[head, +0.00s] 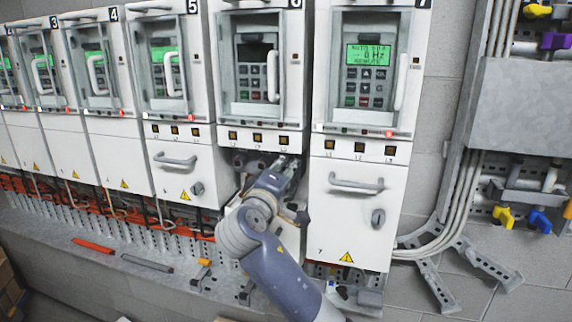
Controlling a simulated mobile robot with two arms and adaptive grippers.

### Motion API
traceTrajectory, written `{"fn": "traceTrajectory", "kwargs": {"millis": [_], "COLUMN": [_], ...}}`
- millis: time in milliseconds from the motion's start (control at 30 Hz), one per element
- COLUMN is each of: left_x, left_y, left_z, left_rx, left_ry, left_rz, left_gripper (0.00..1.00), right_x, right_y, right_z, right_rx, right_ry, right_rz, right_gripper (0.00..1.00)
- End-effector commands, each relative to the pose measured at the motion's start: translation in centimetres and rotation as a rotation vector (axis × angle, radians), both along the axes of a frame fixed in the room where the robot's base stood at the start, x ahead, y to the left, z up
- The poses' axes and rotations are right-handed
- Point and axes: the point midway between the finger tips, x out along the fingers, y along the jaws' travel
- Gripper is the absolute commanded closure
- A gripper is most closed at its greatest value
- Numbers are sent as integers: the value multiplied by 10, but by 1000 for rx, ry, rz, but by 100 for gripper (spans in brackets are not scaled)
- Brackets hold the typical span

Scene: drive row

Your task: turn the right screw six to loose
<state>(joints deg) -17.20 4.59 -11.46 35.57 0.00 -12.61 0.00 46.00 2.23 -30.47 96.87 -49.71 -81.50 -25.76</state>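Drive unit six (257,90) stands in the row between units five and seven. Its display is dark. Below its L1–L3 marked strip, the lower compartment (240,160) is exposed, with grey parts inside. One arm, which looks like my right, comes up from the bottom edge and reaches into this compartment. Its gripper (288,168) is at the compartment's upper part, under the marked strip. The fingertips are small and partly hidden, so I cannot tell whether they are open or touch a screw. I cannot make out the right screw. My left gripper is not in view.
Unit seven (362,215) has its lower door closed, with a handle and a lock knob. Unit five (180,165) is also closed. A grey ledge (120,245) below holds a red tool (93,246) and a dark bar (147,263). Cables and a grey box (522,105) are at right.

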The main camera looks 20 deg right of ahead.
Motion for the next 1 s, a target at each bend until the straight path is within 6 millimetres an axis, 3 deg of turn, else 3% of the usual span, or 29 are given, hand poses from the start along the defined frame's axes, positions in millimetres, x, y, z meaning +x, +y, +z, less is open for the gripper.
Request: {"fn": "traceTrajectory", "kwargs": {"millis": [300, 967, 1000], "left_x": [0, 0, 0], "left_y": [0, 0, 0], "left_z": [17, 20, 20], "left_rx": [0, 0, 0], "left_ry": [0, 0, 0], "left_rz": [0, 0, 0], "left_gripper": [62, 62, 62], "right_x": [0, 0, 0], "right_y": [1, 2, 2], "right_z": [1, -1, -1], "right_rx": [-143, -193, -193], "right_ry": [97, 130, 130], "right_rz": [3, 4, 4], "right_gripper": [99, 99, 73]}}
